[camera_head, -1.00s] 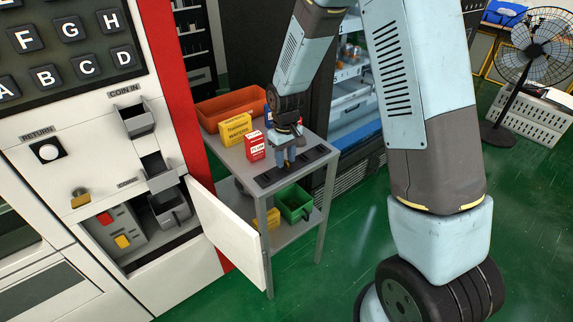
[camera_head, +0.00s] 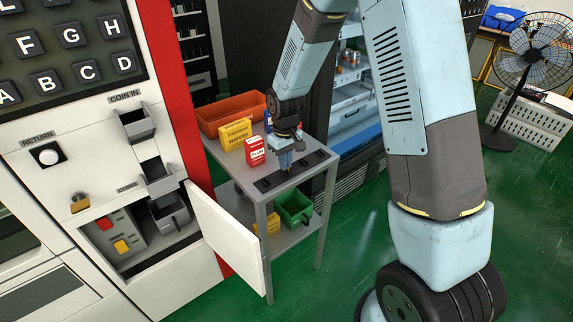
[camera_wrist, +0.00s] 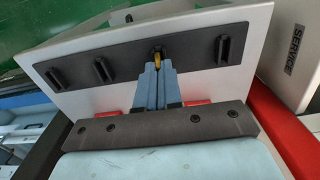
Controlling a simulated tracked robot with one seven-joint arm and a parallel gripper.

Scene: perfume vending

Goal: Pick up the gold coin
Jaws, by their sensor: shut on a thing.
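The gold coin (camera_wrist: 157,56) shows as a small gold edge between my fingertips in the wrist view, at a slot of the black coin holder (camera_wrist: 205,47). My gripper (camera_wrist: 157,66) has its two blue fingers together, shut on the coin. In the head view my gripper (camera_head: 287,170) points down at the black holder (camera_head: 314,158) on the grey table. The coin is hidden there by the fingers. I cannot tell whether the coin is clear of its slot.
A red box (camera_head: 255,152), a yellow box (camera_head: 235,133) and an orange bin (camera_head: 219,113) stand left of my gripper. A green bin (camera_head: 294,205) is on the lower shelf. The vending machine's open white door (camera_head: 228,235) stands at the table's left front.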

